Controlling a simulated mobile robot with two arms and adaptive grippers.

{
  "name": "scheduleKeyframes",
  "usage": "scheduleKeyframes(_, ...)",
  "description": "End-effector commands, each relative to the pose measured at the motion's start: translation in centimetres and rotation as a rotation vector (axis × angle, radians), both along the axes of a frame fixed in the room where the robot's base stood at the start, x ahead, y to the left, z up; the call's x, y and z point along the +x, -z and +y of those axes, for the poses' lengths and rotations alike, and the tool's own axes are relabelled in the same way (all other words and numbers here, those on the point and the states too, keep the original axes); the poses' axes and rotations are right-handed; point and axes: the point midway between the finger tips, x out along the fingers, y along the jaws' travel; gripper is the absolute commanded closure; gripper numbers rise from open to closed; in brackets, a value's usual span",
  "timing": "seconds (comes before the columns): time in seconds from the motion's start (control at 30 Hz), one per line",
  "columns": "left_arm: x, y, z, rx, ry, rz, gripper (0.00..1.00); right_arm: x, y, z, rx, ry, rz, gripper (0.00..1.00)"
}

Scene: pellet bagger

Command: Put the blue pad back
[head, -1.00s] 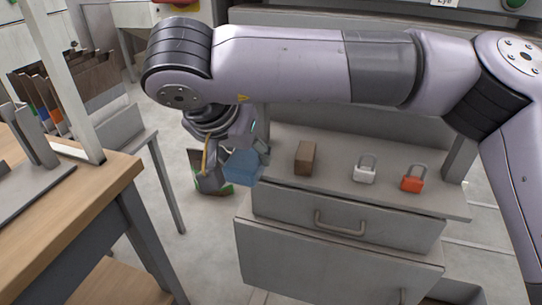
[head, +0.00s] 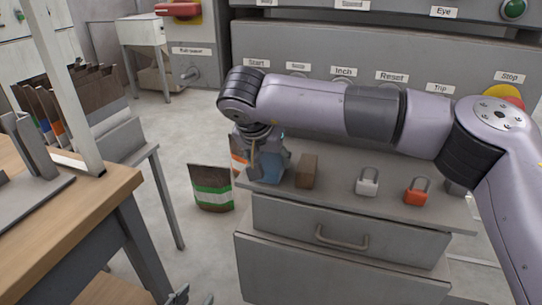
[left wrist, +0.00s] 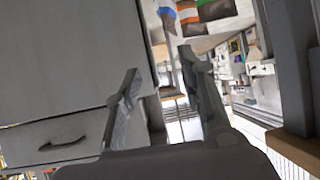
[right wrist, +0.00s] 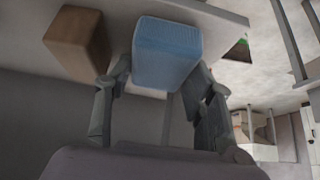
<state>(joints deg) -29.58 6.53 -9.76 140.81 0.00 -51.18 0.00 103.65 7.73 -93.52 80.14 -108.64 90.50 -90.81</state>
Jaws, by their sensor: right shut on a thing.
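The blue pad (head: 273,166) is a blue block between the fingers of my right gripper (head: 258,173), at the left end of the grey cabinet top (head: 340,200). In the right wrist view the pad (right wrist: 167,52) shows between the two fingertips of my right gripper (right wrist: 162,82), which is shut on it. I cannot tell whether the pad touches the cabinet top. A brown block (head: 306,171) stands just right of the pad. My left gripper (head: 192,298) shows only its tips at the bottom edge of the head view. In the left wrist view the left gripper (left wrist: 164,78) is open and empty.
A white padlock (head: 367,186) and a red padlock (head: 416,196) stand on the cabinet top, right of the brown block. A striped bag (head: 211,188) stands on the floor to the left. A wooden table (head: 60,215) is at the left. Labelled controls line the machine behind.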

Motion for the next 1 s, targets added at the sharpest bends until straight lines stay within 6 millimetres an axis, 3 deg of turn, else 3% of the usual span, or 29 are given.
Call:
scheduleKeyframes(0.17,0.0,0.1,0.0,0.001,-0.001,0.002,0.63,0.6,-0.2,-0.5,-0.001,0.015,-0.015,0.81)
scheduleKeyframes(0.2,0.0,0.1,0.0,0.001,-0.001,0.002,0.63,0.6,-0.2,-0.6,-0.001,0.016,-0.014,0.49)
scheduleKeyframes(0.47,0.0,0.1,0.0,0.001,-0.001,0.003,0.63,0.5,-0.2,-0.4,0.0,0.012,-0.01,0.31)
scheduleKeyframes(0.87,0.0,0.1,0.0,-0.001,0.0,-0.005,0.63,0.4,0.0,-0.3,0.0,0.01,-0.008,0.31)
scheduleKeyframes(1.0,1.2,-1.5,-0.5,-0.022,0.008,-0.101,0.63,0.3,0.3,-0.3,0.0,0.009,-0.008,0.31)
